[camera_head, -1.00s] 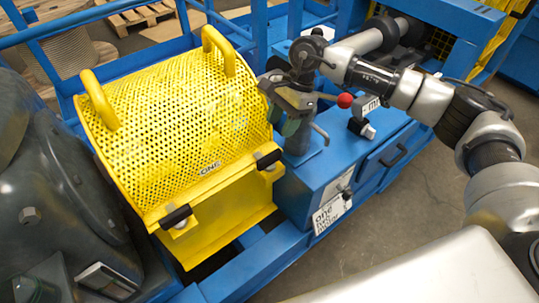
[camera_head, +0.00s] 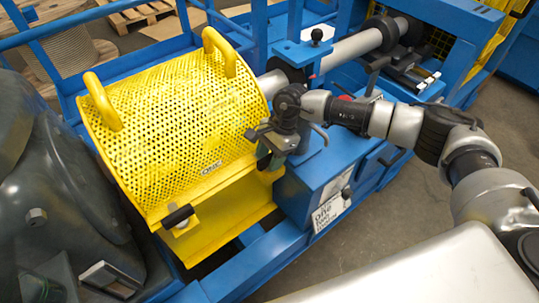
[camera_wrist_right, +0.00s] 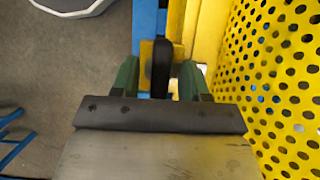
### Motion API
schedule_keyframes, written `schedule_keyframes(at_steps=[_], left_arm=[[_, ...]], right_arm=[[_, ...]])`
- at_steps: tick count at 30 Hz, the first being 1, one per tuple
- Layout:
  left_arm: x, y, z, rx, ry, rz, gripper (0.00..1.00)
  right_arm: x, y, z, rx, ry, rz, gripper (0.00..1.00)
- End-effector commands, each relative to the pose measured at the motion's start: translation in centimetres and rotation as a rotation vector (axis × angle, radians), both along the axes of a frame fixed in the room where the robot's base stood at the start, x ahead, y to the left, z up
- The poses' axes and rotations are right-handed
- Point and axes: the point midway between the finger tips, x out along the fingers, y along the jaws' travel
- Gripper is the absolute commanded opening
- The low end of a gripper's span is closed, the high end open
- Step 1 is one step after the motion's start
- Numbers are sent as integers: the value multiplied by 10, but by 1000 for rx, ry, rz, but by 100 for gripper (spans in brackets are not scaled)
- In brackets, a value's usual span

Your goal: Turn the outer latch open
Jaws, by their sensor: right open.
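The yellow perforated guard (camera_head: 185,120) has black-handled latches on its front edge. One latch (camera_head: 177,216) shows clearly at the front edge's left end. My right gripper (camera_head: 264,152) is over the other latch, at the right end, and mostly hides it in the head view. In the right wrist view that latch's black handle (camera_wrist_right: 161,66) lies between the two green fingers of my open right gripper (camera_wrist_right: 159,82), with a gap on each side. The handle runs lengthwise between the fingers, against yellow metal. I cannot tell which latch is the outer one. My left gripper is not in view.
A blue box-shaped base (camera_head: 322,180) with a white sign stands right of the guard. A dark grey motor-like housing (camera_head: 50,190) is close on the left. Blue rails and a grey shaft (camera_head: 350,47) are behind. The guard's perforated wall is close to the right finger.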

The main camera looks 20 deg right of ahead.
Motion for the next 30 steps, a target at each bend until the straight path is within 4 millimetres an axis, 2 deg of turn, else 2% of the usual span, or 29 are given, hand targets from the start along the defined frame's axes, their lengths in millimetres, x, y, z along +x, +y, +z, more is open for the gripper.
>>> schedule_keyframes(at_steps=[2, 9, 11, 20, 30], left_arm=[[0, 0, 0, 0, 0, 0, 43], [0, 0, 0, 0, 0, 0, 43], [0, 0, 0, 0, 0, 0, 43], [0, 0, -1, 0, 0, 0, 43], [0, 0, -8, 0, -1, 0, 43]], right_arm=[[0, 0, 0, 0, 0, 0, 45], [0, 0, 0, 1, 0, 0, 8], [0, 0, 0, 1, 0, 0, 0], [0, 0, 0, 2, 0, -30, 0], [0, 0, 0, 3, -2, -235, 0]])
